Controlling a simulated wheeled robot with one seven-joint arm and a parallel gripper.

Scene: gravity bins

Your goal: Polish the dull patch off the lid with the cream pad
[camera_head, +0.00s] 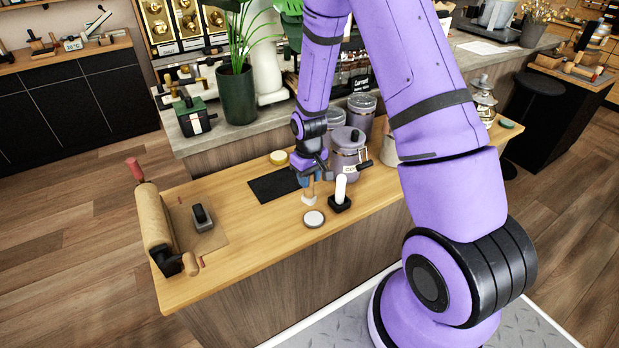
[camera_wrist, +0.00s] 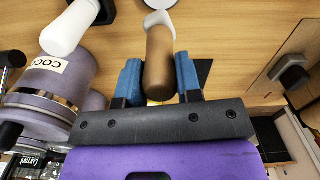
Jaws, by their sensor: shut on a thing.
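My gripper (camera_head: 308,178) has blue fingers, which show clearly in the wrist view (camera_wrist: 159,80). It is shut on the brown handle of a tool with a pale, cream-coloured end, which I take as the cream pad (camera_wrist: 158,20). The pad end (camera_head: 308,198) points down near the counter; whether it touches anything is unclear. A round pale disc with a grey rim, seemingly the lid (camera_head: 314,218), lies flat on the counter just in front of the pad. In the wrist view only its edge shows at the top. I cannot make out a dull patch on it.
A white-handled tool on a black base (camera_head: 341,193) stands close right of my gripper. Purple-grey canisters (camera_head: 348,150) stand behind it. A black mat (camera_head: 273,186) and a yellowish round piece (camera_head: 278,157) lie to the left. A paper roll (camera_head: 155,225) is at the far left.

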